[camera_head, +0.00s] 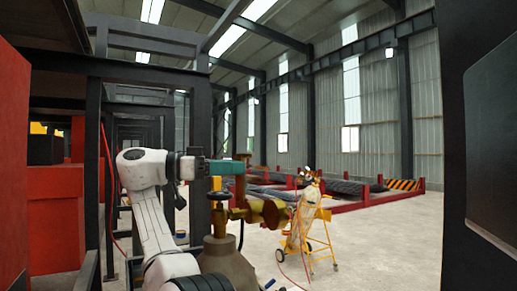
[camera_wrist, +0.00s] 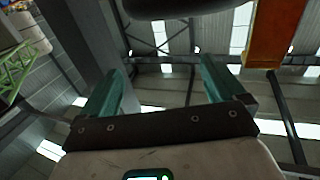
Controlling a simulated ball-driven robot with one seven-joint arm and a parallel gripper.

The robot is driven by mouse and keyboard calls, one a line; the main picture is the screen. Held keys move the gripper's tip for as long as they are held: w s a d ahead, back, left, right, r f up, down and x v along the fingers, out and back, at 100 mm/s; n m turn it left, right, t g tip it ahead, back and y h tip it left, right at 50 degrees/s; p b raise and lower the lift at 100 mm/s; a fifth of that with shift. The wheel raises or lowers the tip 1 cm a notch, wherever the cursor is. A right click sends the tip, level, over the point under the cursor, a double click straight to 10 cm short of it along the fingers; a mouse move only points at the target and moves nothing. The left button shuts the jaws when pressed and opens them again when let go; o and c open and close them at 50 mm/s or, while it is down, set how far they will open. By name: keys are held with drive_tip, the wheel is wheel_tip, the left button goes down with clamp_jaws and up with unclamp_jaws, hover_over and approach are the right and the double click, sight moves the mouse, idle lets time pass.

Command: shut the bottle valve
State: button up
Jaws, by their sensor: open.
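A grey gas bottle (camera_head: 228,262) stands upright in the lower middle of the head view, with a brass valve (camera_head: 219,218) on its neck. A brass regulator (camera_head: 265,211) extends to the right of the valve. In the wrist view my gripper (camera_wrist: 163,70) is open, with no object visible between the fingers. A dark rounded shape (camera_wrist: 170,7) crosses the top edge; I cannot tell what it is.
A yellow cart (camera_head: 308,232) with bottles and a red hose stands behind on the right. Dark steel posts (camera_head: 200,150) and red blocks (camera_head: 55,215) close off the left. Concrete floor (camera_head: 385,235) is open on the right. An orange-brown part (camera_wrist: 275,32) shows in the wrist view.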

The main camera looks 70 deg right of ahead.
drive_tip(key=s+a+r+b, duration=0.4)
drive_tip(key=s+r, duration=0.2)
drive_tip(key=s, duration=0.3)
drive_tip(key=shift+s+a, duration=0.35)
